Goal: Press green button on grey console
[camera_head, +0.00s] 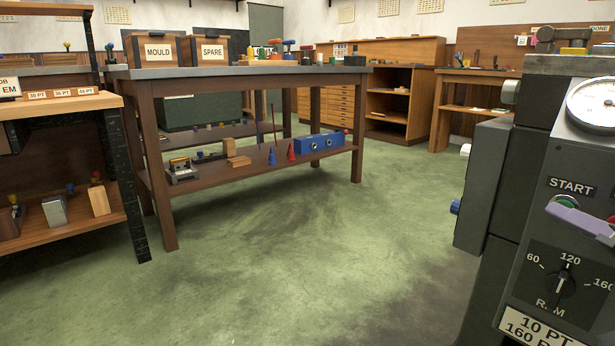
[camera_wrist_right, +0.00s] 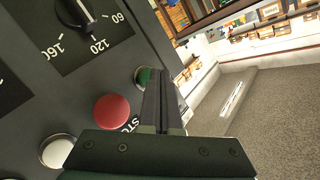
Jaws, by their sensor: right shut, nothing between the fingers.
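The grey console (camera_head: 532,226) stands at the right edge of the head view, and its dark panel (camera_wrist_right: 85,85) fills the left of the right wrist view. The green button (camera_head: 567,200) sits below the START label, partly covered by my right gripper (camera_head: 556,209). In the right wrist view the green button (camera_wrist_right: 142,75) shows just left of the fingertips (camera_wrist_right: 158,72). My right gripper is shut and empty, with its tips at the button. I cannot tell whether they touch it. My left gripper is not in view.
A red button (camera_wrist_right: 111,110) and a white button (camera_wrist_right: 57,151) sit near the green one. The console also has a speed dial (camera_head: 560,284) and a round gauge (camera_head: 596,103). A workbench (camera_head: 250,72) stands at the back left. The green floor between is clear.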

